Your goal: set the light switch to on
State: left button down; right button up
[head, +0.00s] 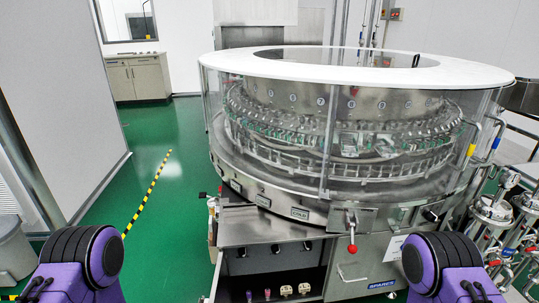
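I cannot make out a clear light switch. Small grey boxes (396,14) are fixed to the back wall at the upper right, behind the washer; they are too small to tell whether one is a switch or how it is set. Purple and black parts of my two arms show at the bottom left and bottom right corners. Neither of my grippers is in view.
The large round rotary washer (345,73) fills the middle and right. A red-knobbed lever (351,248) is on its front. Pipes and metal vessels (493,212) stand at the right. Green floor (160,130) is clear at the left, before a cabinet (138,78).

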aim_at(308, 245)
jog(key=k, duration=0.5)
jog(key=u, duration=2.7)
jog(key=i, duration=1.5)
jog(key=z, duration=3.55)
jog(key=i, duration=0.5)
jog(key=u, duration=0.1)
